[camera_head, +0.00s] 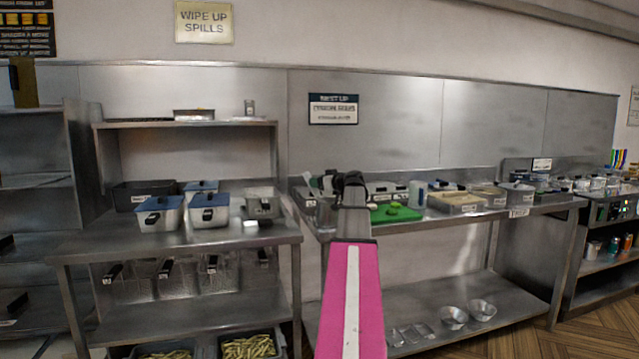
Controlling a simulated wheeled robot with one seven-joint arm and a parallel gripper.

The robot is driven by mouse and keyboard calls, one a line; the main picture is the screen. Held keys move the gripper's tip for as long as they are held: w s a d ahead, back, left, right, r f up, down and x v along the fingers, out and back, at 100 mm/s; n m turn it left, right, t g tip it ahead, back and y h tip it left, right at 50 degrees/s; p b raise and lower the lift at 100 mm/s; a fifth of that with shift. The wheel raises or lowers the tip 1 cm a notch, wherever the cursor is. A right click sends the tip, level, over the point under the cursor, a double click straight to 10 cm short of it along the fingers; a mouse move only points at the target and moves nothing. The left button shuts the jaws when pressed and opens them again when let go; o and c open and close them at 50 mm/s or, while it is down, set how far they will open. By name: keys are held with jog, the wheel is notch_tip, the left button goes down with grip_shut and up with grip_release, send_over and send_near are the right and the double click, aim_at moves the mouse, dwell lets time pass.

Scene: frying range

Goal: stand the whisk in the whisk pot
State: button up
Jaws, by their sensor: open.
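My gripper (347,180) is small and dark at the far end of my pink arm, in front of the middle steel table (450,225). It is open, and I see nothing held in it. I cannot make out the whisk or the whisk pot for certain. Several small items and containers crowd the table behind and beside my gripper, and my arm hides part of them.
Blue-lidded containers (160,213) stand on the left table (110,243). Metal bowls (482,309) sit on the lower shelf. Wooden floor (590,330) shows at right.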

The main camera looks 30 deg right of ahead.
jog(key=v, duration=1)
jog(key=shift+s, duration=0.3)
